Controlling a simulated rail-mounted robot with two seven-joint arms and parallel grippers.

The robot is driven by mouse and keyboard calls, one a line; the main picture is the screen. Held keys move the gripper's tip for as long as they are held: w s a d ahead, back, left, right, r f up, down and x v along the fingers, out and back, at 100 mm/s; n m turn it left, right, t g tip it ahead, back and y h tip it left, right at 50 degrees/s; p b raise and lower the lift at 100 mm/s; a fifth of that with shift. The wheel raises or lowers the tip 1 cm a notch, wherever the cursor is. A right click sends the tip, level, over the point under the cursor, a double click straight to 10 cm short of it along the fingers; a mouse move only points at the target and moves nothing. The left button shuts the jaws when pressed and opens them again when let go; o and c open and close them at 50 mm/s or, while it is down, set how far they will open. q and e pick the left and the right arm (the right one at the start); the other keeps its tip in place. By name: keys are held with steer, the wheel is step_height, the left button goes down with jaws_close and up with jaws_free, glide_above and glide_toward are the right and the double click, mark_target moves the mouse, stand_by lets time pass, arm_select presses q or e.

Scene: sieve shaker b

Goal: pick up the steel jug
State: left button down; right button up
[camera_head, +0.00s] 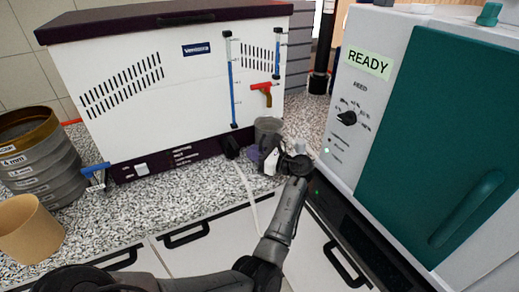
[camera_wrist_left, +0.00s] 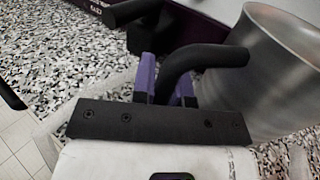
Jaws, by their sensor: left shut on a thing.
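The steel jug (camera_head: 268,126) stands on the speckled worktop in front of the white machine, partly hidden by my left gripper (camera_head: 257,156). In the left wrist view the jug (camera_wrist_left: 268,78) is a brushed metal vessel at the right, with a black curved handle (camera_wrist_left: 207,56). My left gripper (camera_wrist_left: 166,82) has purple fingertips, one on each side of the lower handle, and is shut on it. The jug looks upright. Whether its base touches the worktop is hidden. My right gripper is in neither view.
The white machine (camera_head: 130,80) with a black outlet (camera_head: 231,147) stands close behind the jug. A grey and green cabinet (camera_head: 440,150) reading READY bounds the right. Stacked sieves (camera_head: 40,165) and a tan beaker (camera_head: 30,230) stand at the left.

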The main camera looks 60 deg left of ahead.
arm_select(q)
steer(key=shift+r, duration=0.25)
